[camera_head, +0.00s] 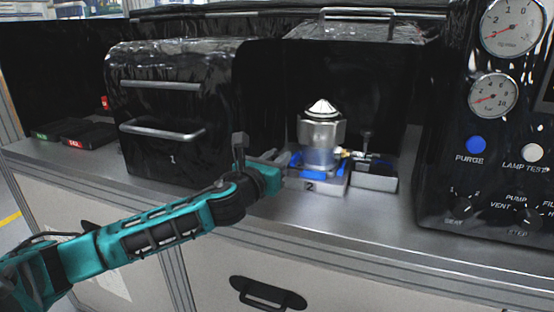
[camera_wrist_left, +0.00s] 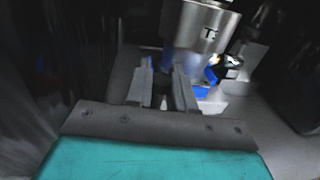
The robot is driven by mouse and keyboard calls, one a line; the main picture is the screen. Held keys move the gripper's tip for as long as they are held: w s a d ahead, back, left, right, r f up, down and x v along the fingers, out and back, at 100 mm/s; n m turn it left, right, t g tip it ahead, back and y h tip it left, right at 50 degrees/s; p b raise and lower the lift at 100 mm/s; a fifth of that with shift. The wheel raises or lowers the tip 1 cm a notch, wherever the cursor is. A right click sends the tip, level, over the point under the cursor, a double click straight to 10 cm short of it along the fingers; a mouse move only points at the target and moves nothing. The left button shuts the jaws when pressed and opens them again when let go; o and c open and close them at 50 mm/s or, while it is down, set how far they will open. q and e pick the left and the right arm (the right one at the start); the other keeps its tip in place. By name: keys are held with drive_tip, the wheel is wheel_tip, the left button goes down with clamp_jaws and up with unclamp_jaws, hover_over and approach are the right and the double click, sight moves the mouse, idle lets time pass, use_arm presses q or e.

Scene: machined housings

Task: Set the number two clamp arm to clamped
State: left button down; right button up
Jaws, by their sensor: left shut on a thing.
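The number two station (camera_head: 318,186) is a grey block marked 2, with blue pieces on it. A metal housing (camera_head: 321,132) with a cone-shaped top stands upright on it; its lower part also shows in the left wrist view (camera_wrist_left: 200,30). My left gripper (camera_head: 284,158) is at the left side of this station, low beside the housing. In the left wrist view its fingers (camera_wrist_left: 161,88) are shut on a dark, narrow piece, which looks like the number two clamp arm; blur and shadow hide its shape. My right gripper is not in view.
A black cover (camera_head: 170,110) marked 1, with two handles, stands just left of my gripper. A small grey block (camera_head: 375,180) with a fitting is to the right. A black gauge panel (camera_head: 480,150) stands farther right. The bench front edge is clear.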

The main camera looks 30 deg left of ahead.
use_arm(q)
drive_tip(key=shift+d+y, duration=0.15)
drive_tip(key=shift+y, duration=0.25)
drive_tip(key=n+y, duration=0.1)
drive_tip(key=y, duration=0.1)
drive_tip(key=d+n+g+y, duration=0.1)
drive_tip(key=n+y, duration=0.1)
drive_tip(key=w+n+g+y, duration=0.1)
drive_tip(key=shift+d+n+y, duration=0.3)
drive_tip(key=shift+d+y, duration=0.05)
drive_tip(key=shift+y, duration=0.05)
drive_tip(key=shift+w+d+n+g+y, duration=0.15)
drive_tip(key=shift+w+n+g+y, duration=0.05)
drive_tip(key=shift+n+g+y, duration=0.6)
drive_tip(key=shift+w+d+n+g+y, duration=0.2)
drive_tip(key=shift+n+g+y, duration=0.4)
drive_tip(key=shift+y, duration=0.35)
drive_tip(key=shift+w+d+n+g+y, duration=0.15)
drive_tip(key=shift+w+n+g+y, duration=0.05)
drive_tip(key=shift+n+g+y, duration=0.55)
drive_tip(key=c, duration=1)
unclamp_jaws()
drive_tip(key=shift+c, duration=0.2)
drive_tip(key=v, duration=1.3)
drive_tip(key=shift+w+d+f, duration=0.1)
drive_tip(key=shift+w, duration=0.05)
